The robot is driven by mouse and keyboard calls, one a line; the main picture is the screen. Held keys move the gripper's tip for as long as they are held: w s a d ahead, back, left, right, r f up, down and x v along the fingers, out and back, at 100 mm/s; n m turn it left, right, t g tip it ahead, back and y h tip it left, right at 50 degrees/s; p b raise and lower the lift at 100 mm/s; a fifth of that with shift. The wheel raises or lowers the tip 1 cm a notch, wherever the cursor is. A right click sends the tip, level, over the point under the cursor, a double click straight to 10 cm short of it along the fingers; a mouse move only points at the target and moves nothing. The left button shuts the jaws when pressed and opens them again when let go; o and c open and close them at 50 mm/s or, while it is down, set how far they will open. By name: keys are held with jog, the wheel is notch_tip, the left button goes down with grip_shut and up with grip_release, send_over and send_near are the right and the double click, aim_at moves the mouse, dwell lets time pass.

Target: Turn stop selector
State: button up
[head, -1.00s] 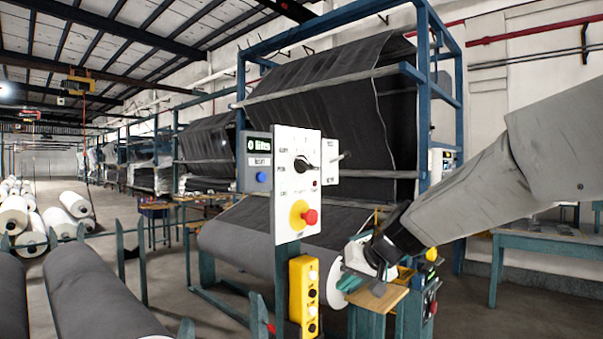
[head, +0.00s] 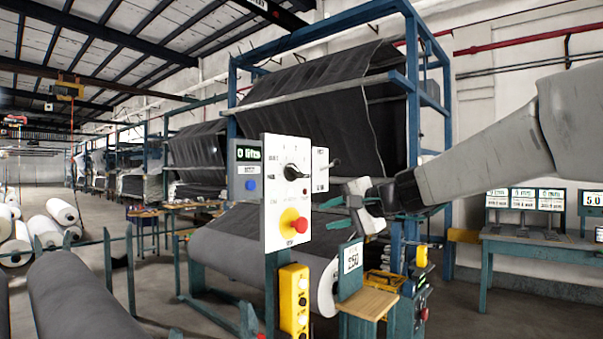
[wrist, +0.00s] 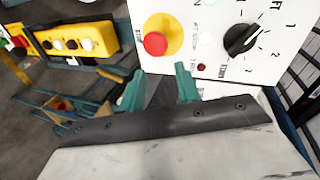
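The selector is a black rotary knob (head: 293,172) on an upright white control panel (head: 270,200). In the wrist view the knob (wrist: 240,40) is at the upper right, with numbers around it on the panel (wrist: 205,20). A red mushroom button (head: 300,225) on a yellow plate sits below the knob; it also shows in the wrist view (wrist: 155,43). My gripper (head: 327,213) is just right of the panel, lower than the knob. In the wrist view its teal fingers (wrist: 159,78) stand apart with nothing between them, and the knob lies beyond and right of them.
A yellow button box (head: 294,300) hangs below the panel. A small side box with a black lever (head: 333,163) juts out right of the panel. A wooden shelf (head: 368,303) stands below my gripper. Grey fabric rolls (head: 80,295) lie at left.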

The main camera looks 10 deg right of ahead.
aim_at(298, 172)
notch_tip(298, 172, up, 10)
jog(key=a+m+t+y, duration=0.1)
jog(key=m+t+y, duration=0.2)
jog(key=m, duration=0.3)
jog(key=shift+m, duration=0.5)
jog(key=x, duration=0.7)
jog(key=shift+w+a+f, duration=0.15)
jog(key=shift+a+f, duration=0.2)
jog(key=shift+f, duration=0.05)
grip_shut()
